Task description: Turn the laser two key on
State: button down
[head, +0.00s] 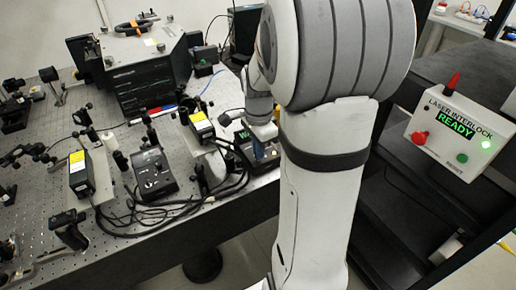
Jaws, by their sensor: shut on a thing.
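My gripper (264,150) is lowered at a small dark controller box (243,154) with a green lit display (243,136), near the right front edge of the bench. A second dark controller box (154,178) stands to the left with small knobs on top.
Two laser heads with yellow labels (78,170) (201,123) and loose black cables (150,212) crowd the perforated bench (215,222). A laser interlock box (455,135) reading READY, with a green light, is at right. A large black instrument (140,75) stands behind.

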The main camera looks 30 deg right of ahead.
dwell(0.4)
jog(key=c, duration=1.6)
grip_release()
jog(key=shift+r, duration=0.15)
notch_tip(320, 180, up, 8)
jog(key=shift+f, duration=0.2)
